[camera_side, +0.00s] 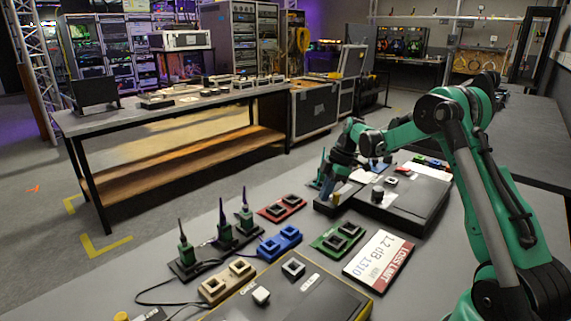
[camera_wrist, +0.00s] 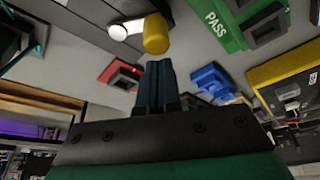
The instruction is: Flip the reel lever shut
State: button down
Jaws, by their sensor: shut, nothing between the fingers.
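A yellow knob (camera_wrist: 155,34), which looks like the end of the reel lever, is just beyond my fingertips in the wrist view. It also shows in the side view (camera_side: 337,198) at the left end of a black box (camera_side: 405,200). My gripper (camera_wrist: 159,64) is shut and empty, its dark blue fingers pressed together and pointing at the knob. Whether they touch it I cannot tell. In the side view my gripper (camera_side: 341,182) hangs low over the box's left end. The reel itself and the rest of the lever are not clear.
Green (camera_side: 338,237), red (camera_side: 283,208) and blue (camera_side: 279,243) socket blocks lie left of the box. Upright dark connectors (camera_side: 221,230) stand farther left. A black case (camera_side: 290,290) fills the near edge.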

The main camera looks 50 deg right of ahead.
jog(key=shift+w+a+r, duration=0.1)
jog(key=shift+a+r, duration=0.15)
jog(key=shift+a, duration=0.35)
jog(key=shift+w+a+r, duration=0.1)
jog(key=shift+a+r, duration=0.15)
jog(key=shift+a, duration=0.35)
jog(key=w+v, duration=0.1)
jog(key=v, duration=0.8)
jog(key=shift+d, duration=0.4)
jog(key=shift+w, duration=0.1)
